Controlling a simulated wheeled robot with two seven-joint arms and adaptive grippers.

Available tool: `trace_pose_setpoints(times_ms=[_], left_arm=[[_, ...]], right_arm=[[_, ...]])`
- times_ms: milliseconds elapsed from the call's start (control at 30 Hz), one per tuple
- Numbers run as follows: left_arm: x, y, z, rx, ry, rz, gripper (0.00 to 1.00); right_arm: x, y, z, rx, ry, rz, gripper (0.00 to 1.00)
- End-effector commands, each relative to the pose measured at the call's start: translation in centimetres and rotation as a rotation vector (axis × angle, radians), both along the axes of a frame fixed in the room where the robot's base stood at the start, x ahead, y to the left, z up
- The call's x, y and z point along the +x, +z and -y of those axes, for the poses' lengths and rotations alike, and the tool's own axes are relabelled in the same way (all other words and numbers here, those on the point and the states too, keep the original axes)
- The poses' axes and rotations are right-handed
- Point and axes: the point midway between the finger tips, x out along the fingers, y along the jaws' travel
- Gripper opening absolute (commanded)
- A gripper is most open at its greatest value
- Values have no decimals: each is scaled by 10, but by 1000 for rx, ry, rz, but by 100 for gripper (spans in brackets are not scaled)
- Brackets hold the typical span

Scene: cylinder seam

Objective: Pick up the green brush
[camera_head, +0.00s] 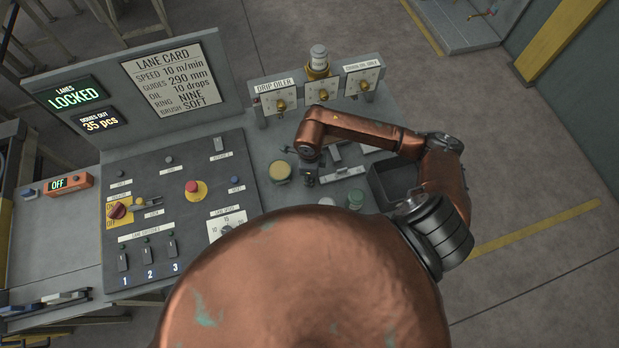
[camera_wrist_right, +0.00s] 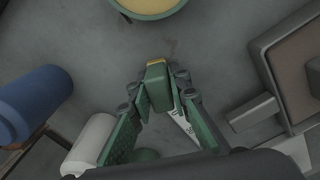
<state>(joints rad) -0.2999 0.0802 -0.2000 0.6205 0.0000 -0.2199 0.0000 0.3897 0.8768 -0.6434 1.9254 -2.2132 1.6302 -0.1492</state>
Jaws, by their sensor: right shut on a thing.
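The green brush (camera_wrist_right: 157,86) is a green block with a yellow end in the right wrist view. It sits between the fingertips of my right gripper (camera_wrist_right: 160,92), which is shut on it. Its lower part is hidden between the fingers. In the head view my right gripper (camera_head: 309,174) is over the grey bench, just right of a round yellow-topped green pot (camera_head: 280,171). The brush is too small to make out there. My left gripper is not in view.
A dark open bin (camera_head: 393,183) stands right of the gripper. A blue cylinder (camera_wrist_right: 35,103) and a white cylinder (camera_wrist_right: 91,144) lie left in the wrist view. A control panel (camera_head: 150,205) with a red button (camera_head: 192,187) is at left; valves (camera_head: 281,105) stand behind.

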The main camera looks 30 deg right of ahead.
Motion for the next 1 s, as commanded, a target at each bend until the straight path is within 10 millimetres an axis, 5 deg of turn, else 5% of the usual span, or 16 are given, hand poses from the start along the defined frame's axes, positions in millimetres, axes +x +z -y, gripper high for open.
trace_pose_setpoints(times_ms=[567, 700, 1000], left_arm=[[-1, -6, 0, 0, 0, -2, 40], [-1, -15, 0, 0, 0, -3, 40], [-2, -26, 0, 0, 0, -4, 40]], right_arm=[[1, 11, 0, -1, 2, 3, 0], [2, 30, 1, -2, 3, 6, 0], [-42, 94, -35, 1, 9, 7, 0]])
